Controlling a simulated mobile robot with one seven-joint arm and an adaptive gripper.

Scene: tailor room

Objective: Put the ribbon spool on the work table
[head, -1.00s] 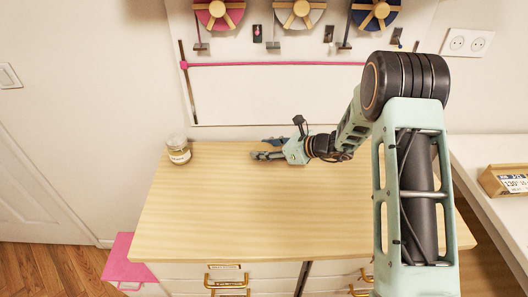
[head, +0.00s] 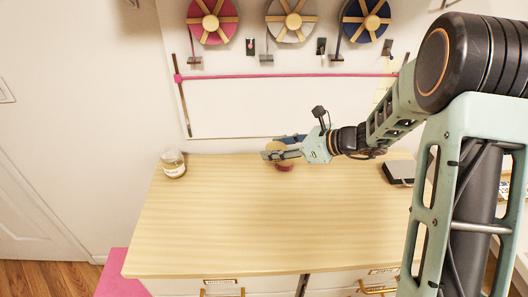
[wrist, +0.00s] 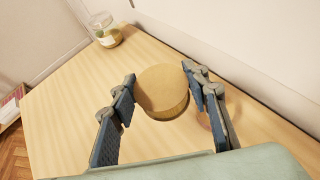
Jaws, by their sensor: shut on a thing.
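The ribbon spool (head: 284,167) is at the back of the wooden work table (head: 230,225). It shows a tan top and a reddish lower part in the head view. In the wrist view the spool (wrist: 162,90) is a round tan disc between the two fingers. My gripper (head: 270,152) is shut on it, with one finger on each side in the wrist view (wrist: 159,76). The fingers hide part of the spool in the head view. I cannot tell whether its underside touches the table top.
A glass jar (head: 173,164) stands at the table's back left corner. A dark box-like thing (head: 398,172) lies at the back right, near my arm. Pink, white and blue wheels hang on the wall behind. The table's middle and front are clear.

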